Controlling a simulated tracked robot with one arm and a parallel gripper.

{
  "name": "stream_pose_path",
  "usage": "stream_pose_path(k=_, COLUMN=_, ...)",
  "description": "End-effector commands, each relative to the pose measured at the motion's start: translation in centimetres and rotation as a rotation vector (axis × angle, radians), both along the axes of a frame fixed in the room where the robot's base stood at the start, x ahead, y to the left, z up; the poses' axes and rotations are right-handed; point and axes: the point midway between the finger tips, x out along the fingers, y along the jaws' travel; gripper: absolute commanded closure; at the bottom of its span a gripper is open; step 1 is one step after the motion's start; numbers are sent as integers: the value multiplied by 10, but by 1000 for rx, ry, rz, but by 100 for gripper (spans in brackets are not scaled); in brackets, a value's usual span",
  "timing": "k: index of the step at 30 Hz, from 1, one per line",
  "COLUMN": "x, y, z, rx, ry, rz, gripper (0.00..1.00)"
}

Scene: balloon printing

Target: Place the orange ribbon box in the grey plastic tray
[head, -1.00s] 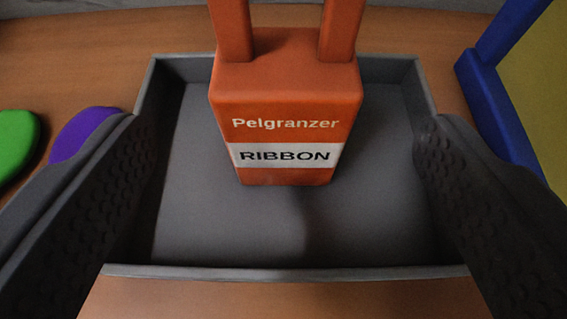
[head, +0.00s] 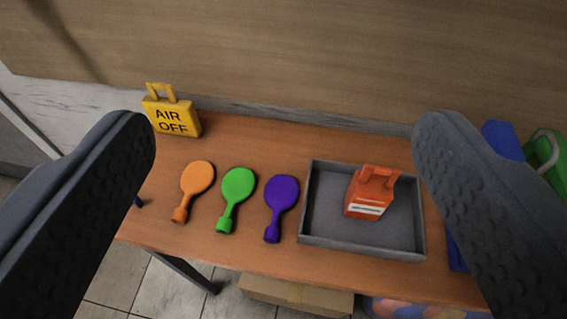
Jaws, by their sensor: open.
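The orange ribbon box (head: 358,200), with a white label band and a handle on top, stands upright inside the grey plastic tray (head: 316,243). The tray rests on the wooden table. My gripper (head: 284,130) is open and empty, with its two dark fingers wide apart at the left and right of the head view. It is well back from the box and touches nothing that I can see.
A yellow AIR OFF box (head: 171,115) stands at the back left. Blue and green objects are partly hidden behind my right finger. A cardboard box (head: 297,294) is below the table.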

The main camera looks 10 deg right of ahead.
Motion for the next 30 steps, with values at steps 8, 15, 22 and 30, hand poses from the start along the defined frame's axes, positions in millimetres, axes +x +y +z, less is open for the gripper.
stream_pose_path(k=8, x=-59, y=42, z=76, rx=4, ry=-45, rz=91, gripper=22)
stream_pose_path(k=15, x=-61, y=43, z=77, rx=3, ry=-44, rz=94, gripper=22)
stream_pose_path(k=22, x=-60, y=43, z=89, rx=3, ry=-44, rz=93, gripper=22)
stream_pose_path(k=30, x=-60, y=43, z=123, rx=3, ry=-44, rz=93, gripper=22)
